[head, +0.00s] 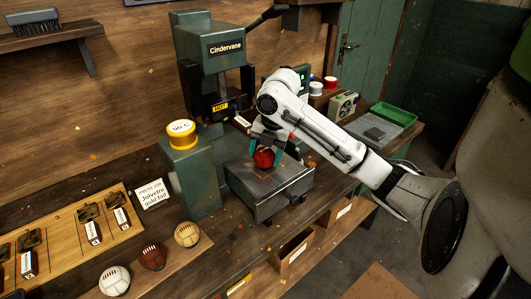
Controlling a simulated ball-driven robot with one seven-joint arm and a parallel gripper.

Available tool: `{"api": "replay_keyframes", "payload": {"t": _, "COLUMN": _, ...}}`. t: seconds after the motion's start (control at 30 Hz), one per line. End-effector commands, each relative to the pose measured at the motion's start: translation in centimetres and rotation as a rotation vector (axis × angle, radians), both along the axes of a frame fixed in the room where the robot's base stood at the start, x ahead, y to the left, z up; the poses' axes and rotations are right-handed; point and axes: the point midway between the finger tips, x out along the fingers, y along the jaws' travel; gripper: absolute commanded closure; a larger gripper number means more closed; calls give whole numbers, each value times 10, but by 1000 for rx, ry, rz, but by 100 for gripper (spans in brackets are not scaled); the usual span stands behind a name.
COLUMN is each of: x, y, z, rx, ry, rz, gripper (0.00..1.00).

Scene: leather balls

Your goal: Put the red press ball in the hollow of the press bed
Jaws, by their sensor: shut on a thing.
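The red press ball (264,158) is between the fingers of my gripper (265,151), which is shut on it. The fingers show as teal-green pieces on either side of the ball. The ball is at the back part of the grey-green press bed (287,201), over its top face. I cannot tell whether the ball touches the bed or hangs just above it. The hollow is not clearly seen; the ball and my gripper cover that part of the bed.
The green press (212,58) stands behind the bed, with a yellow-topped pillar (193,175) to its left. A white ball (114,281), a dark red ball (152,257) and a tan ball (187,234) sit at front left. A green tray (393,115) lies right.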

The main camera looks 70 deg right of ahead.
Motion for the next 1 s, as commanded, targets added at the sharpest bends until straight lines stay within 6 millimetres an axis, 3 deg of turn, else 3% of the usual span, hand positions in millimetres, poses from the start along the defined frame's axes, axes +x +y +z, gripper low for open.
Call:
{"api": "replay_keyframes", "payload": {"t": 0.07, "x": 0, "y": 0, "z": -4, "rx": 0, "ry": 0, "rz": 0, "gripper": 66}}
{"api": "replay_keyframes", "payload": {"t": 0.1, "x": 0, "y": 0, "z": -2, "rx": 0, "ry": 0, "rz": 0, "gripper": 28}}
{"api": "replay_keyframes", "payload": {"t": 0.33, "x": 0, "y": 0, "z": -2, "rx": 0, "ry": 0, "rz": 0, "gripper": 7}}
{"api": "replay_keyframes", "payload": {"t": 0.7, "x": -1, "y": 0, "z": 5, "rx": -2, "ry": -1, "rz": 1, "gripper": 7}}
{"api": "replay_keyframes", "payload": {"t": 0.87, "x": -5, "y": -1, "z": 31, "rx": -4, "ry": -3, "rz": 0, "gripper": 7}}
{"api": "replay_keyframes", "payload": {"t": 1.0, "x": -11, "y": -2, "z": 62, "rx": -6, "ry": -1, "rz": 0, "gripper": 7}}
